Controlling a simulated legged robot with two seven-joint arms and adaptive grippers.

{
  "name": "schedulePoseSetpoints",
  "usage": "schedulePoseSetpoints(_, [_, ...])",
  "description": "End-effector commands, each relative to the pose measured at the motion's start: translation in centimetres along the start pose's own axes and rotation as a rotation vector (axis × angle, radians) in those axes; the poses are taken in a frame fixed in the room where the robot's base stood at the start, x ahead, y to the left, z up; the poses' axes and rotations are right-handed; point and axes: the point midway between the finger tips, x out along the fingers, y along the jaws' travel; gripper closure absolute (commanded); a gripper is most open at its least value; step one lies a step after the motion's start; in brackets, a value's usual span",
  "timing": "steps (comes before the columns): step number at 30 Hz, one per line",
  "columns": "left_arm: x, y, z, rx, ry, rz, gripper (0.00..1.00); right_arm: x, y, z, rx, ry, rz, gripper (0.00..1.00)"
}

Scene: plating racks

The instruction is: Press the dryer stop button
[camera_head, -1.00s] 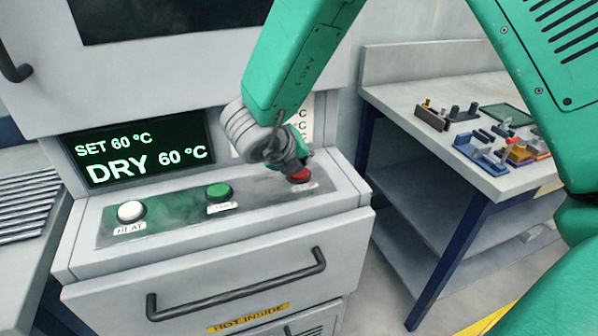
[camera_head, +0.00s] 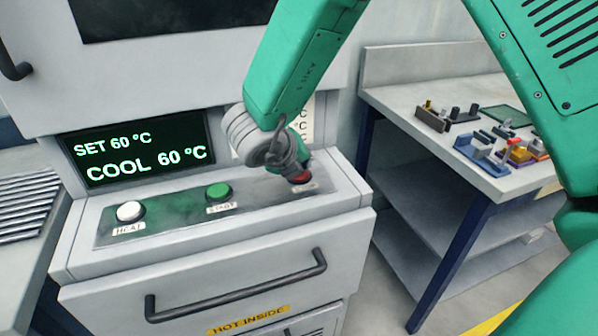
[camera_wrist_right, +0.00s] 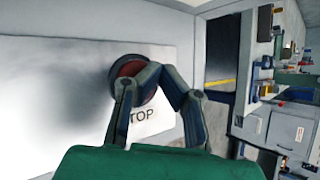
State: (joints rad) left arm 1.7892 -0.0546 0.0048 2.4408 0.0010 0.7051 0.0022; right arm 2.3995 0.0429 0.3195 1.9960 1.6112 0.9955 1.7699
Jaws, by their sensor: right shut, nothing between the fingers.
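The red stop button (camera_head: 298,177) sits at the right end of the dryer's control panel (camera_head: 255,199). In the right wrist view the stop button (camera_wrist_right: 130,70) shows in a dark ring beside a label reading "TOP", its first part hidden. My right gripper (camera_head: 293,172) is shut and empty, its tip at the stop button and partly covering it. The wrist view shows the gripper's fingers (camera_wrist_right: 152,80) over the button's edge; whether they touch cannot be told. The dryer display (camera_head: 138,152) reads "SET 60 °C" and "COOL 60 °C". My left gripper is not in view.
A white HEAT button (camera_head: 130,211) and a green START button (camera_head: 219,191) are on the same panel. Below is a drawer with a dark handle (camera_head: 236,288) and a "HOT INSIDE" label. A table (camera_head: 425,98) with small parts stands at the right.

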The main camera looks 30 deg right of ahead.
Motion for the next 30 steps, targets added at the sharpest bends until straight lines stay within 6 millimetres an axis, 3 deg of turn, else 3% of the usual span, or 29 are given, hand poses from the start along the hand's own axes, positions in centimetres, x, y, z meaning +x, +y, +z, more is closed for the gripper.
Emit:
schedulePoseSetpoints(14, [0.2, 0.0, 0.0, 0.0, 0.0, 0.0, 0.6, 0.2, 0.2, -0.2, -0.001, 0.001, 0.001, 1.0])
schedulePoseSetpoints(30, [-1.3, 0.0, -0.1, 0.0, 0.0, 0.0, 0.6, -1.5, -0.3, 0.8, 0.0, 0.001, 0.0, 1.0])
